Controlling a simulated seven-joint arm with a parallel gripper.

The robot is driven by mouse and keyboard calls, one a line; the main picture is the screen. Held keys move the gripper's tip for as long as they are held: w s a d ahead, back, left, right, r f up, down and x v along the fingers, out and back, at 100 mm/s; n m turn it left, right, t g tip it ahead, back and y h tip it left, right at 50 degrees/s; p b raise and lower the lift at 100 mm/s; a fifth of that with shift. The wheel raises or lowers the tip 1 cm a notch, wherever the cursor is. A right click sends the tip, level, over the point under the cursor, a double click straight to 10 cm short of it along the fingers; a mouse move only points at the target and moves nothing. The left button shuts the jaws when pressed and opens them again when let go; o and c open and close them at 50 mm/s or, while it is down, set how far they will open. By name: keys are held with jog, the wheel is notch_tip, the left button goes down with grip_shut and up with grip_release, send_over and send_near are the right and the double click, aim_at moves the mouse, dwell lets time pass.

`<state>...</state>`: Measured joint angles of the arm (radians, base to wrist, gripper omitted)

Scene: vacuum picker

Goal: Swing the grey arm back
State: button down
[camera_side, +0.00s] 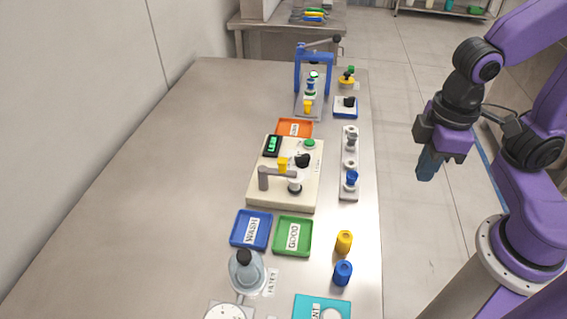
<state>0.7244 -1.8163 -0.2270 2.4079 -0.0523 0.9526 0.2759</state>
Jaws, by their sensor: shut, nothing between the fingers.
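The grey arm (279,174) stands on the cream device (258,197) in the middle of the bench. It reaches right from its grey post (263,179), and its free end is over or close to a small round dark-and-pale part (295,187). A yellow piece (283,163) and a black knob (302,160) show just behind the arm; whether they touch it I cannot tell. My gripper (427,168) is shut and empty, pointing down, raised to the right of the bench and well apart from the grey arm.
A rack (349,190) with a blue-topped piece stands between the device and the bench's right edge. A blue press frame (314,60) and orange tray (295,128) are behind. Blue (251,244) and green (293,250) trays sit in front. The bench's left side is clear.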

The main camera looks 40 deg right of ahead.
jog(key=w+a+r+m+t+h, duration=0.1)
jog(key=w+a+m, duration=0.6)
jog(key=a+m, duration=0.2)
jog(key=w+a+r+m+t+h, duration=0.1)
jog(key=w+a+m+h, duration=0.1)
jog(key=w+a+m, duration=0.6)
jog(key=shift+w+a+r+m+t, duration=0.3)
jog(key=shift+a+m, duration=0.5)
jog(key=shift+a, duration=1.3)
jog(key=shift+s+f, duration=0.1)
jog(key=shift+s, duration=0.05)
send_near(282, 170)
notch_tip(282, 170, down, 5)
jog(key=s+a, duration=0.1)
jog(key=s, duration=0.2)
jog(key=shift+w+d, duration=0.65)
jog(key=shift+w, duration=0.2)
jog(key=shift+w+d, duration=0.6)
jog(key=shift+w, duration=0.25)
